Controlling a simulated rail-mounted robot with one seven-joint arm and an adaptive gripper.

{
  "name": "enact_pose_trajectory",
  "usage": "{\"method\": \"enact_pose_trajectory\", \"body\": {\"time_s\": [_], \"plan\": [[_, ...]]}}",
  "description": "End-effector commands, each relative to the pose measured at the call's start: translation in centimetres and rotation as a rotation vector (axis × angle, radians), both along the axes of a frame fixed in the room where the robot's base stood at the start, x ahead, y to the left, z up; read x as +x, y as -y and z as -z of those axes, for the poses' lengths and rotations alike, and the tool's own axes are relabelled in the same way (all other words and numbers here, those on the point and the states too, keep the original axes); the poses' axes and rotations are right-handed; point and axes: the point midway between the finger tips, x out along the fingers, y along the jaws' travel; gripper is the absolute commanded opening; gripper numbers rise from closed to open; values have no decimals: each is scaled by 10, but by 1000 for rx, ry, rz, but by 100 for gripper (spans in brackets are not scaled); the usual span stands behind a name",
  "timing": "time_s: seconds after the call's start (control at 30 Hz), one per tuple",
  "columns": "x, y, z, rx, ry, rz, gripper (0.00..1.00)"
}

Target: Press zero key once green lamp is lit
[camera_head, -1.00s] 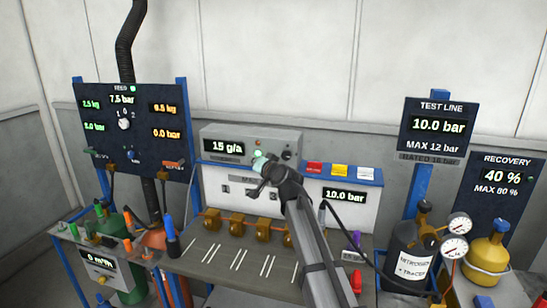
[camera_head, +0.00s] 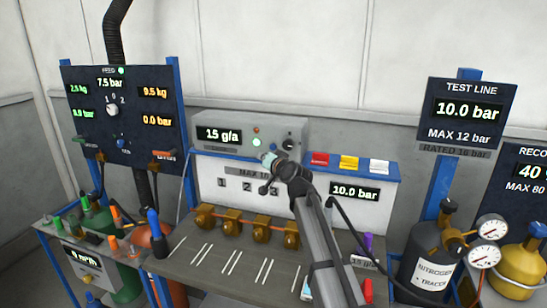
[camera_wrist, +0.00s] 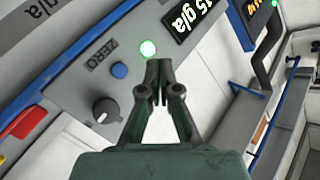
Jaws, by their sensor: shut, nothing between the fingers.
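The grey detector box (camera_head: 228,120) with the "15 g/a" display stands on the bench's back shelf. Its green lamp (camera_wrist: 148,48) glows bright green in the wrist view, and a green light also shows in the head view (camera_head: 256,142). The blue zero key (camera_wrist: 119,70), beside the "ZERO" label (camera_wrist: 101,55), is left of my fingertips in the wrist view. My gripper (camera_wrist: 158,66) is shut and empty, its tips near the lamp and apart from the key. In the head view my gripper (camera_head: 268,160) is at the box's lower front. I cannot tell the exact gap to the panel.
A black knob (camera_wrist: 105,110) sits on the panel near the key. Red (camera_head: 319,158), yellow (camera_head: 349,162) and white (camera_head: 380,166) blocks are on the shelf to the right. Several brass valves (camera_head: 232,222) line the bench below. A grey cylinder (camera_head: 430,262) with gauges stands at right.

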Motion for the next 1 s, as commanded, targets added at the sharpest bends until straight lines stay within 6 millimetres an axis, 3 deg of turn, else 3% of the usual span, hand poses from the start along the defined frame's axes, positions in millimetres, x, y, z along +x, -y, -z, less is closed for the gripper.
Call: {"method": "enact_pose_trajectory", "body": {"time_s": [0.03, 0.13, 0.67, 1.0], "plan": [[0, 0, 11, 0, 0, 0, 0], [0, 0, 16, 0, 0, 0, 0], [1, 0, 17, 0, 0, 0, 0], [23, 4, 18, 0, -1, 1, 0]]}}
